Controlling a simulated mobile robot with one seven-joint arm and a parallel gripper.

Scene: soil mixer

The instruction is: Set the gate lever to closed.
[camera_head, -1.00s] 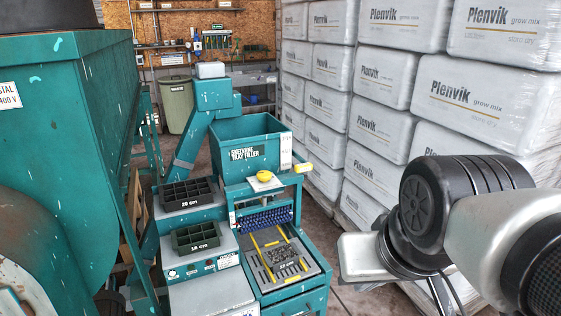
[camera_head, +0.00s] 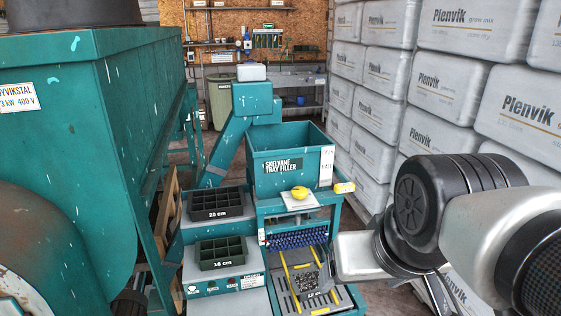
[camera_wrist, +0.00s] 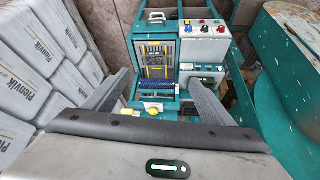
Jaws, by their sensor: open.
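The tray filler (camera_head: 283,166) is a teal machine with an open-topped hopper, ahead of me in the head view. A yellow grip (camera_head: 343,187) sticks out at the hopper's lower right; it may be the gate lever, but its setting cannot be read. A yellow rounded thing (camera_head: 300,192) sits on a white plate below the hopper front; it also seems to show in the wrist view (camera_wrist: 152,108). My gripper (camera_wrist: 159,77) is open and empty, its grey fingers spread above the machine, apart from it. Its palm hides the near part of the machine.
A large teal mixer (camera_head: 60,150) fills the left. Stacked white bags (camera_head: 440,85) stand on the right. Black cell trays (camera_head: 216,203) rest on the filler's left side. A filled tray (camera_head: 308,283) lies under the blue brush roller. A narrow floor strip lies before the bags.

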